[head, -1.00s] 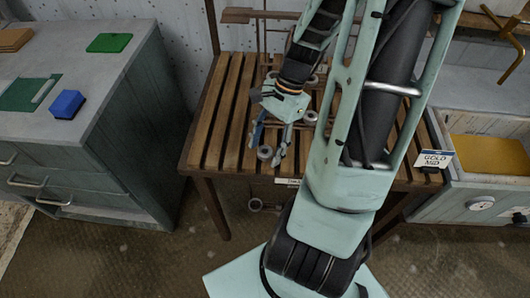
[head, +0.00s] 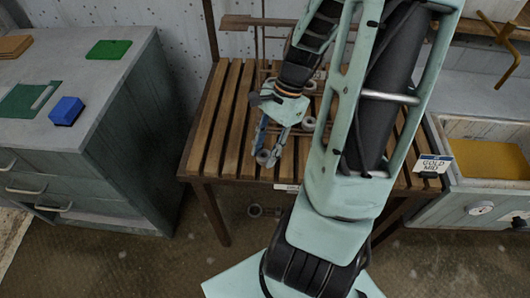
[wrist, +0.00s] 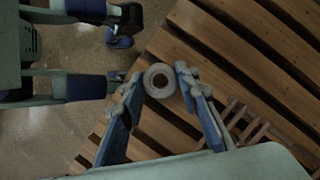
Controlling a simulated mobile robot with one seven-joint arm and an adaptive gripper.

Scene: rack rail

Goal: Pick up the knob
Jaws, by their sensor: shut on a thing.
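The knob (wrist: 161,68) is a small grey ring-shaped piece with a dark centre. In the wrist view it sits between the tips of my gripper's two blue fingers (wrist: 160,77), which are shut on it. In the head view the knob (head: 263,157) is small, at the front edge of the slatted wooden bench (head: 229,120), with my gripper (head: 268,156) around it. I cannot tell whether it touches the slats. My fingers partly cover it there.
Another grey round piece (head: 308,123) is on the bench behind my gripper. A grey cabinet (head: 110,110) at left carries a blue block (head: 66,110) and a green plate (head: 108,49). A "GOLD MID" sign (head: 433,164) stands at right by a yellow-filled tray (head: 490,158).

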